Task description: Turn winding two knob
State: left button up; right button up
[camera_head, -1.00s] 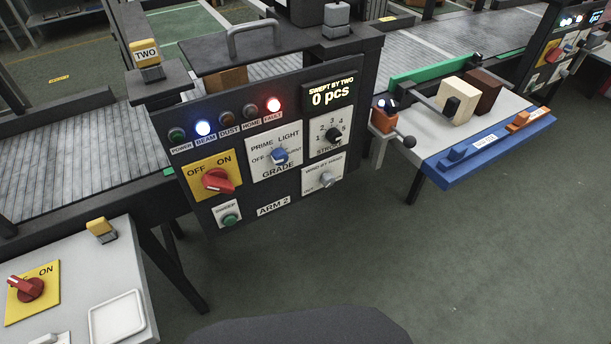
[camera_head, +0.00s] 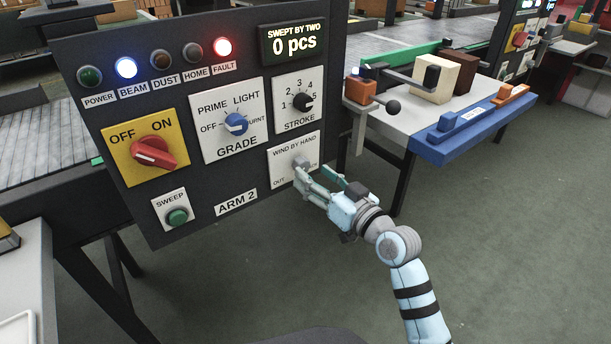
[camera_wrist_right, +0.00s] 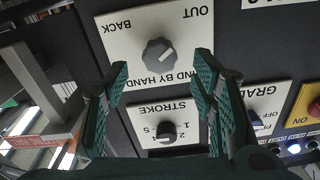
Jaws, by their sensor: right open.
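The grey winding knob (camera_head: 300,163) sits on the white WIND BY HAND plate (camera_head: 283,157) at the lower right of the dark ARM 2 panel. In the right wrist view, the knob (camera_wrist_right: 158,57) shows from the front between the fingertips, with a light pointer mark; the plate reads upside down, with OUT and BACK. My right gripper (camera_head: 316,181) is at the plate. In the right wrist view, its two green fingers (camera_wrist_right: 161,78) are spread apart on either side of the knob, with gaps. I cannot tell how far the tips are from the plate. My left gripper is out of view.
The STROKE knob (camera_head: 303,103), blue GRADE knob (camera_head: 236,124), red OFF/ON switch (camera_head: 153,152) and green SWEEP button (camera_head: 177,216) share the panel. The FAULT lamp (camera_head: 222,47) glows red. A side table with a blue rail (camera_head: 470,129) stands at right. The floor below is clear.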

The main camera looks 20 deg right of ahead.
aim_at(305, 167)
jog(key=x, duration=0.3)
jog(key=shift+w+f+b, duration=0.1)
jog(key=shift+b, duration=0.3)
jog(key=shift+w+a, duration=0.2)
jog(key=shift+w, duration=0.25)
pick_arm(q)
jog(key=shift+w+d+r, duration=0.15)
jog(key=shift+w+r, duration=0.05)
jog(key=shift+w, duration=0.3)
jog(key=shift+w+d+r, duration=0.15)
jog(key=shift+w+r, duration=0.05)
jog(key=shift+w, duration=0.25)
pick_arm(e)
jog(key=c, duration=1.1)
jog(key=shift+c, duration=0.2)
jog(key=shift+m+p, duration=0.4)
jog(key=shift+p, duration=0.1)
jog(key=m+p, duration=0.3)
jog(key=m, duration=0.1)
jog(key=shift+r, duration=0.2)
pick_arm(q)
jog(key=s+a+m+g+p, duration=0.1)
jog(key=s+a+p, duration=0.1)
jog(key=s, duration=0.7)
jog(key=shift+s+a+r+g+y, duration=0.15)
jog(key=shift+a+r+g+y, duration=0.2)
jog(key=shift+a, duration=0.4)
pick_arm(e)
jog(key=shift+f+m, duration=0.15)
jog(key=shift+m, duration=1.85)
